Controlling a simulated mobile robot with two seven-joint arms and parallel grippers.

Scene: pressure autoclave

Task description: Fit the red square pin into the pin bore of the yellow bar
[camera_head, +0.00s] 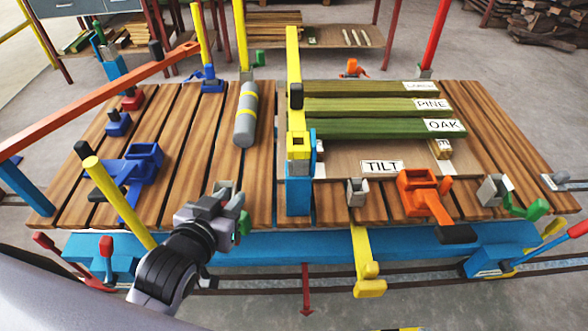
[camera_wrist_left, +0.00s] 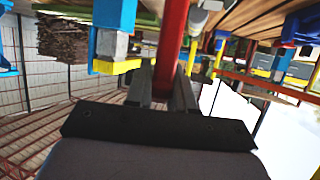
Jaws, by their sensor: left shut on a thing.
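My left gripper (camera_head: 226,203) is over the front edge of the slatted table, left of the blue post with the yellow square socket. In the left wrist view my left gripper (camera_wrist_left: 170,92) is shut on the red square pin (camera_wrist_left: 173,40), a long red piece running up from between the fingers; its far end is out of frame. The pin is hidden in the head view. A long yellow bar (camera_head: 293,62) runs up the table to a yellow square socket (camera_head: 299,141) on the blue post (camera_head: 299,192). I cannot tell which opening is the pin bore. My right gripper is not in view.
An orange clamp (camera_head: 427,195), a blue clamp (camera_head: 135,175) and an orange lever (camera_head: 110,98) stand around. A yellow arm (camera_head: 363,255) juts from the front.

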